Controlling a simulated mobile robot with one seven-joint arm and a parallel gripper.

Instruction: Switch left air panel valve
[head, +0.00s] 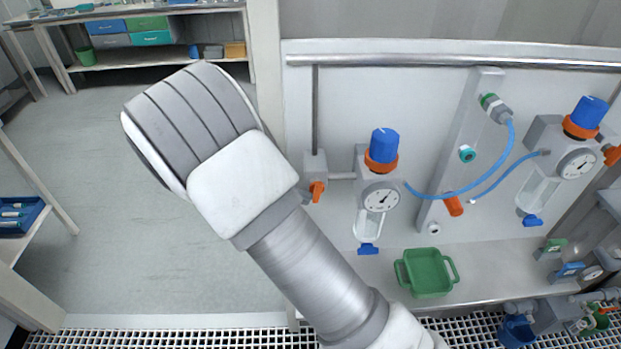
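The left air panel valve is a grey block with an orange handle (317,190) on the pale panel, left of the left regulator. The handle points roughly downward. The left regulator has a blue knob (384,146) over an orange ring, a round gauge (381,198) and a clear bowl with a blue tap below. My arm crosses the middle of the head view, from the bottom up to the left. Its upper part is close to the valve in the picture, but I cannot tell the depth gap. My gripper is not in view.
A right regulator (580,125) with its own orange handle is on the panel. A blue hose (480,185) loops between the regulators. A green tray (428,273) sits on the ledge below. A rail (450,60) runs above. Open floor (130,240) lies left.

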